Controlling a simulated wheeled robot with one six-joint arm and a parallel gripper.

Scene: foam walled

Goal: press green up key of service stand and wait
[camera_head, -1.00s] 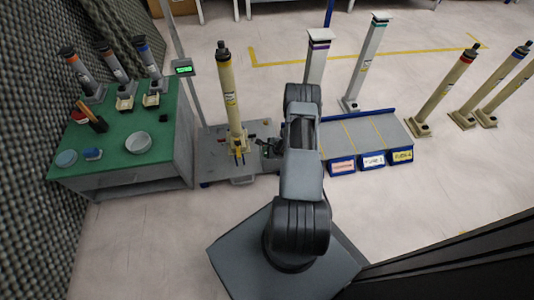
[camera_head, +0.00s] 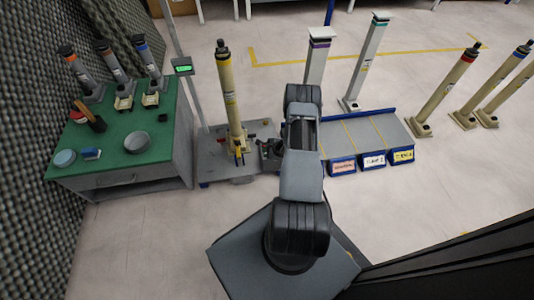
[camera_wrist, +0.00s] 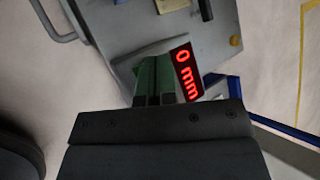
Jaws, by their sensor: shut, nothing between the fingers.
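The service stand (camera_head: 212,168) is a low grey platform holding a tall cream column (camera_head: 230,100), left of my arm. In the wrist view the stand's grey top (camera_wrist: 125,25) fills the upper middle. A small panel there shows a red "0 mm" readout (camera_wrist: 187,73). My gripper (camera_wrist: 154,75) is shut and empty beside this readout. Green surfaces show at its fingertips; I cannot tell whether these belong to the key, or whether the fingers touch it. In the head view my gripper (camera_head: 270,150) is at the stand's right side, partly hidden by my arm.
A green-topped bench (camera_head: 105,150) with several small columns and a bowl (camera_head: 138,142) stands at left. A post carries a lit green display (camera_head: 183,66). A grey rack (camera_head: 365,135) with labelled blue bins is at right. The floor in front is clear.

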